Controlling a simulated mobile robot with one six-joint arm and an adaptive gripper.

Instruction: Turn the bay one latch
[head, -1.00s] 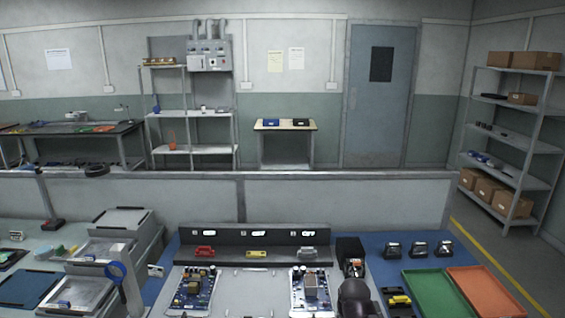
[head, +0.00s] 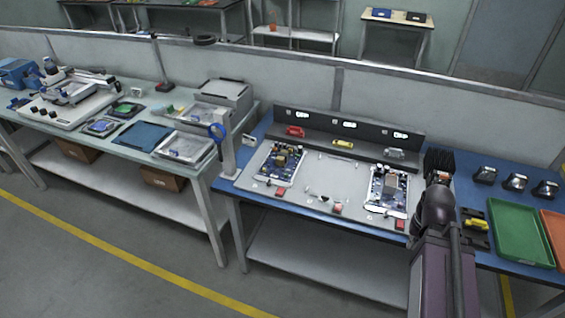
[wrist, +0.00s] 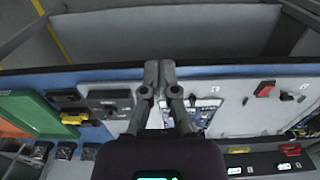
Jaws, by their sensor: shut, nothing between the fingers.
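Three red latch pieces line the front of the grey fixture plate (head: 322,180) in the head view: a left one (head: 281,190) below the left circuit board (head: 283,160), a middle one (head: 337,208) and a right one (head: 400,225) below the right board (head: 388,188). The bay numbers are too small to read surely. The left latch is the likely bay one latch. One red latch (wrist: 264,89) shows clearly in the wrist view, right of my gripper. My gripper (wrist: 158,70) is shut and empty, its fingers together. In the head view, my gripper (head: 438,160) is at the plate's right end.
A dark console (head: 350,128) with red, yellow and grey pieces stands behind the plate. Green (head: 519,232) and orange (head: 553,228) trays lie to the right. A blue-ringed post (head: 226,155) stands at the left. The plate's middle is mostly clear.

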